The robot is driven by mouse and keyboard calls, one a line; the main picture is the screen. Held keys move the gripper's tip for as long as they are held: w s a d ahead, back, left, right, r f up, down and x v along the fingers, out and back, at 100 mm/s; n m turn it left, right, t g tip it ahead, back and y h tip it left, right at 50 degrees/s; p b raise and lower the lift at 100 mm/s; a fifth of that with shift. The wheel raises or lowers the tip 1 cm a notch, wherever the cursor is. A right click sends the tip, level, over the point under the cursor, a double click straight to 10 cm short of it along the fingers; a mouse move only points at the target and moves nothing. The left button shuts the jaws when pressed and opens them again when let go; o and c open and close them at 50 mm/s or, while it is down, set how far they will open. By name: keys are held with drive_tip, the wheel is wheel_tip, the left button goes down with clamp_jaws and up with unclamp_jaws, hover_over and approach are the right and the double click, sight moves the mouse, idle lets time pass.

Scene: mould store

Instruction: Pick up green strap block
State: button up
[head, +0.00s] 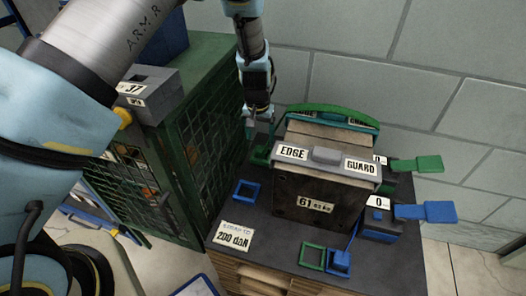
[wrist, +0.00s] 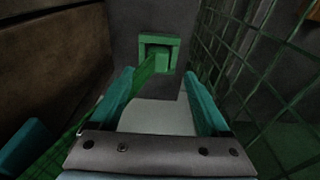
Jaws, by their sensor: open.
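The green strap block (head: 260,156) is at the left foot of the dark mould, near the back of the table. In the wrist view the green block (wrist: 162,58) lies beyond my fingertips, roughly between their lines, with a dark recess in its face. A green strap (wrist: 142,82) runs from it to the lower left. My gripper (head: 261,126) points down above the block in the head view. It also shows in the wrist view (wrist: 158,78), with its two teal fingers apart, empty, and not visibly touching the block.
The mould (head: 290,205) stands right of my gripper, under an edge guard (head: 325,156). A green mesh cage (head: 190,150) stands close on the left. A blue square frame (head: 246,190), a green frame (head: 312,257) and a blue block (head: 339,263) lie on the table (head: 275,235). Ratchet handles stick out right.

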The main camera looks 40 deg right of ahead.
sight(262, 149)
drive_tip(key=shift+w+d+f+p, duration=0.1)
drive_tip(key=shift+d+f+p, duration=0.15)
drive_tip(key=shift+f, duration=0.8)
drive_tip(key=shift+d+f+p, duration=0.1)
drive_tip(key=shift+f+p, duration=0.2)
drive_tip(key=shift+f, duration=0.75)
drive_tip(key=shift+w+d+f+p, duration=0.1)
drive_tip(key=shift+d+f+p, duration=0.15)
drive_tip(key=shift+f, duration=0.8)
drive_tip(key=shift+c, duration=0.2)
drive_tip(key=c, duration=1.2)
clamp_jaws()
drive_tip(key=shift+r, duration=0.15)
